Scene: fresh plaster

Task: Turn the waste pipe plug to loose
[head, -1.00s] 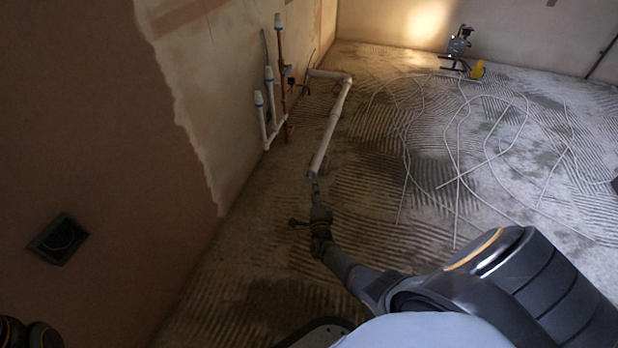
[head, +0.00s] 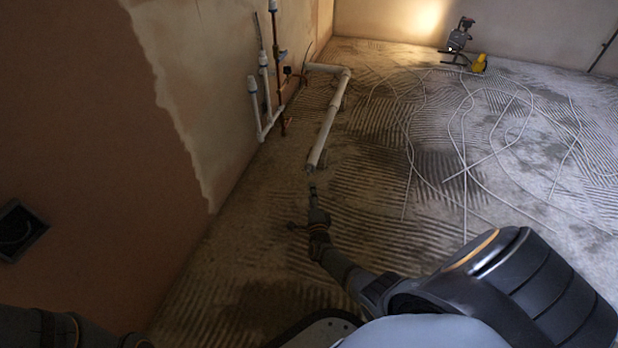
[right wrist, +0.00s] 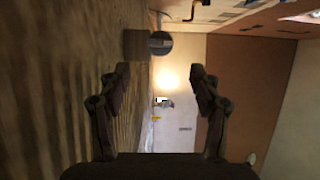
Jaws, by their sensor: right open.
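The white waste pipe (head: 327,125) runs low over the floor along the wall, and its near end points toward me. The plug (head: 312,167) is at that near end, small and greyish in the head view. In the right wrist view the plug (right wrist: 160,42) shows as a round grey disc, upper left of centre between the finger lines. My right gripper (head: 312,188) is open and empty, just short of the plug and apart from it. Its two fingers (right wrist: 163,75) stand wide apart. Part of my left arm shows at the bottom left; its gripper is out of view.
Upright pipes (head: 265,90) with pale caps stand against the left wall beside the waste pipe. Loose thin tubes (head: 465,130) lie over the ridged floor to the right. A dark machine (head: 460,38) and a yellow item (head: 479,63) stand at the back. A wall box (head: 18,232) is at left.

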